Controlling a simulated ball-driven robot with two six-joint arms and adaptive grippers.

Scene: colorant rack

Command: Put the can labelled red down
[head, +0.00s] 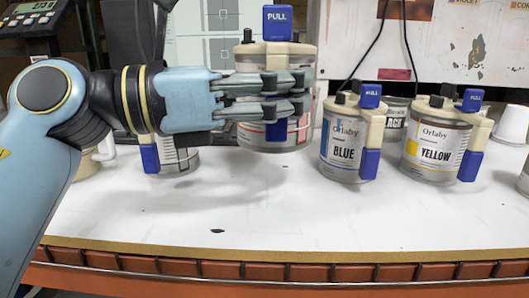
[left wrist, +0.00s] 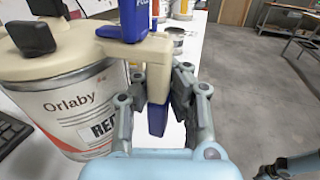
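The can labelled red (left wrist: 68,108) fills the left of the left wrist view, with "Orlaby" and part of "RED" on its white label. It has a beige lid clamp with a blue part. In the head view its lower body (head: 290,134) shows below my fingers, and it looks upright and above the table. My left gripper (head: 300,92) is shut on the can's beige and blue handle; the fingers also show in the left wrist view (left wrist: 162,82). The fingers hide much of the can in the head view.
On the white table (head: 250,220) stand the blue can (head: 342,152), the yellow can (head: 436,142), a black-labelled can (head: 394,122) behind, and another can (head: 178,158) at left. A white cup (head: 513,124) is at right. The table's front middle is clear.

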